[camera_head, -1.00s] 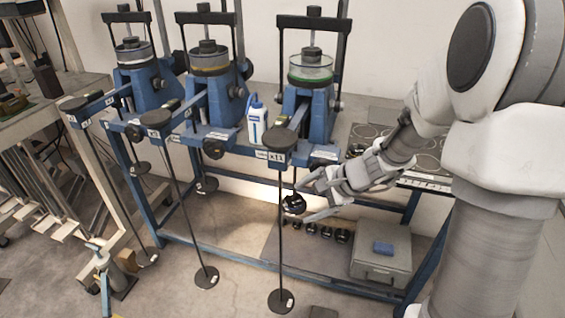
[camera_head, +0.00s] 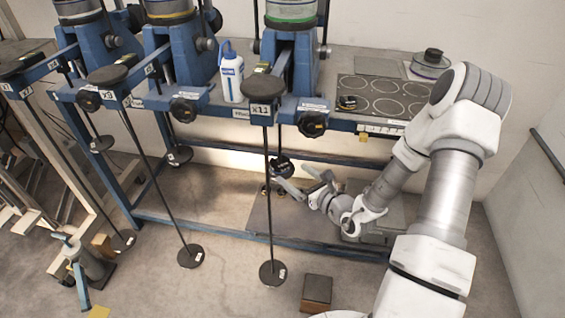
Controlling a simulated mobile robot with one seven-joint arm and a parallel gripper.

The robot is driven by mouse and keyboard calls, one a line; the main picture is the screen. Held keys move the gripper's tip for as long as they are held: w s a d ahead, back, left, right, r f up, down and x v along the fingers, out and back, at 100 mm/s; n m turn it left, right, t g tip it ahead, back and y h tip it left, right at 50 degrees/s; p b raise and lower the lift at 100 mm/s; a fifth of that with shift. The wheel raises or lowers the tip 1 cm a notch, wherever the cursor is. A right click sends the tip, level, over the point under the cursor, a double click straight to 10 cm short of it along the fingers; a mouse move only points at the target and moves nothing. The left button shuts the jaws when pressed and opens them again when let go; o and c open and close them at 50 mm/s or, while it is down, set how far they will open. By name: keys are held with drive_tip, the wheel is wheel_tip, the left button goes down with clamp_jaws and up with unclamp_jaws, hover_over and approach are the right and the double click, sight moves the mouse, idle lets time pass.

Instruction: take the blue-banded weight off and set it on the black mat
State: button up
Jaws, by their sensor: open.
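A dark round weight stack (camera_head: 281,167) hangs on a short rod below the lever of the right-hand frame, the one with the green-banded cell. I cannot make out a blue band on it at this size. My gripper (camera_head: 296,183) is open, just below and to the right of the stack, with its fingers pointing left. I cannot tell whether a finger touches the stack. The black mat (camera_head: 400,87), marked with pale rings, lies on the bench top at the right.
A long rod with a round foot (camera_head: 272,272) hangs in front, left of my gripper. The bench's front edge and black handwheel (camera_head: 312,124) are above it. A white bottle (camera_head: 231,75) stands on the bench. A brown-sided block (camera_head: 317,292) is on the floor. Most mat rings look free.

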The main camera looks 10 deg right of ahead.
sight(286, 169)
drive_tip(key=shift+t, duration=0.3)
drive_tip(key=b+x, duration=0.1)
drive_tip(key=x, duration=0.1)
drive_tip(key=f+b+x, duration=0.1)
drive_tip(key=x, duration=0.2)
drive_tip(key=b+x, duration=0.2)
drive_tip(key=x, duration=0.1)
drive_tip(key=shift+d+f, duration=0.4)
drive_tip(key=shift+w+a+f, duration=0.1)
drive_tip(key=shift+w+a, duration=0.15)
drive_tip(key=shift+w, duration=0.3)
drive_tip(key=c, duration=1.3)
drive_tip(key=shift+c, duration=0.7)
